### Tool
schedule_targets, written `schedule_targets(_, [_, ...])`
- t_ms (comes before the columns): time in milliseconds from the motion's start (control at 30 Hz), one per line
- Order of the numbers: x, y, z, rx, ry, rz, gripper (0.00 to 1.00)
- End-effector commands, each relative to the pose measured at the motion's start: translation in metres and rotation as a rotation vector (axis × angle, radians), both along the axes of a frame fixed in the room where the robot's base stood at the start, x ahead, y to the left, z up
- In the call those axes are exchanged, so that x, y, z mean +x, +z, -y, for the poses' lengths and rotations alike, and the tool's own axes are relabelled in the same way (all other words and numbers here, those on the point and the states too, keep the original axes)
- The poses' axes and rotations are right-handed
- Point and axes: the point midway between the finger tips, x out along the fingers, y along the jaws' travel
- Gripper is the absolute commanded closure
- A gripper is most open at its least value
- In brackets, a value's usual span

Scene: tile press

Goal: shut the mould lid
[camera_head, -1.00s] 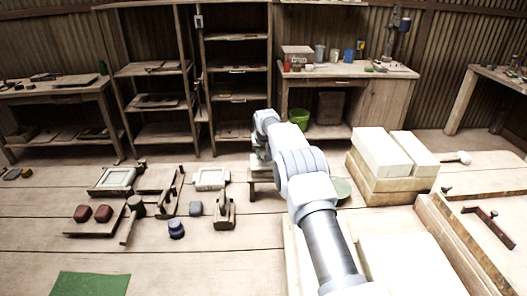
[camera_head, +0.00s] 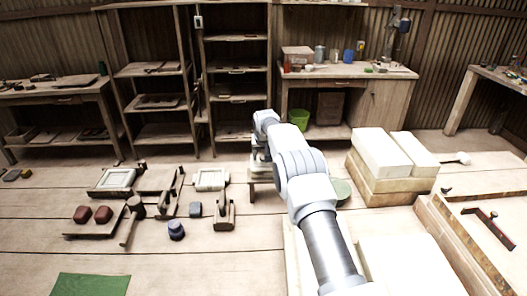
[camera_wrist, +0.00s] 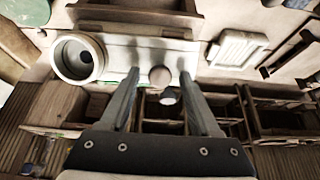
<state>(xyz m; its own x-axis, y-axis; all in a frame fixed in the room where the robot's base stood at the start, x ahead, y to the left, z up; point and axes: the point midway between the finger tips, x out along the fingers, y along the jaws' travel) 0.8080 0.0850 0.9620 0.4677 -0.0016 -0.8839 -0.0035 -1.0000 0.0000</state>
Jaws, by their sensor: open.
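In the wrist view my gripper (camera_wrist: 159,74) is open. Its two fingers stand apart, with a pale round knob (camera_wrist: 160,76) in the gap between them. I cannot tell whether they touch it. The knob shows against a long pale panel (camera_wrist: 135,50), which looks like the mould lid, though its hinge and angle are not clear. A thick white ring (camera_wrist: 77,57) stands at the panel's left end.
A white-framed tray (camera_head: 210,178) lies left of my arm and also shows in the wrist view (camera_wrist: 237,48). Wooden tools and red blocks (camera_head: 92,214) lie farther left. Large white blocks (camera_head: 380,153) stand to the right. Shelves (camera_head: 237,97) stand behind.

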Motion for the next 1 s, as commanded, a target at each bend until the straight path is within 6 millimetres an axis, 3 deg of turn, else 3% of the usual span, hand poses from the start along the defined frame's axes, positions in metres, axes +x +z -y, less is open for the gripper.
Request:
schedule_targets(333, [-0.015,0.030,0.000,0.000,0.000,0.002,0.37])
schedule_targets(1000, [-0.070,0.133,0.000,0.000,0.000,0.002,0.37])
